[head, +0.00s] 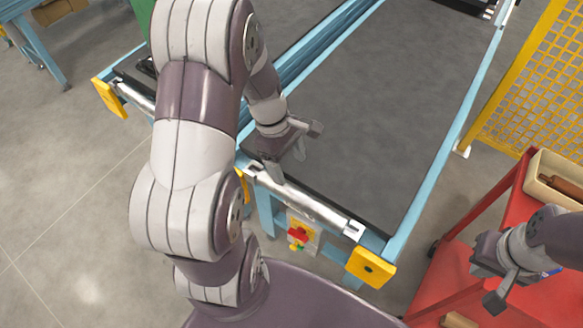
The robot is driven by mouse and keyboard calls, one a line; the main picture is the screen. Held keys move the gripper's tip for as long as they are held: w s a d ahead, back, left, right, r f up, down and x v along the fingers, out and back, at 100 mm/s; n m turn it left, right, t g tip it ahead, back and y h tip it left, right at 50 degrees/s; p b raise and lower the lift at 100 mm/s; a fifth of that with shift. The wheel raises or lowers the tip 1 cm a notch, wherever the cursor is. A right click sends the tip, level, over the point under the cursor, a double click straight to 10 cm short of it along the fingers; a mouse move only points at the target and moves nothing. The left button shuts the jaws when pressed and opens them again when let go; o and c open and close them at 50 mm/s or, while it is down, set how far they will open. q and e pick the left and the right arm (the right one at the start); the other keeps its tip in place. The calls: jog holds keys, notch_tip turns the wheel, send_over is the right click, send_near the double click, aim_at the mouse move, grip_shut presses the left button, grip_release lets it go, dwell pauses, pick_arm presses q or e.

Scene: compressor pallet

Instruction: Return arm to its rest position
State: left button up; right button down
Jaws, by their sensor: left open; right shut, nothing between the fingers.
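My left arm (190,155) rises through the left middle of the head view and bends over toward the conveyor. My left gripper (290,158) is open and empty, above the near end of the conveyor's dark belt (370,110). I cannot tell its exact height above the belt. My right gripper (494,288) is shut and empty at the lower right, over or beside a red cart (440,280). Most of my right arm is cut off by the frame's right edge.
A blue-framed conveyor has a metal end roller (305,203), yellow end plates (371,268) and a red-button control box (301,235). A cream bin (548,172) with brown parts sits on the cart. A yellow mesh fence (535,85) stands right. Grey floor (60,200) is clear at left.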

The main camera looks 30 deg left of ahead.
dwell(0.5)
pick_arm(q)
jog(key=s+d+r+m+t+y, duration=0.1)
jog(key=s+d+r+m+y, duration=0.2)
jog(key=m, duration=1.4)
jog(key=s+d+r, duration=0.1)
jog(key=d+r, duration=0.1)
jog(key=d, duration=0.1)
jog(key=shift+s+r+m+t+p, duration=0.15)
jog(key=shift+r+m+t+p, duration=0.15)
jog(key=shift+p, duration=0.1)
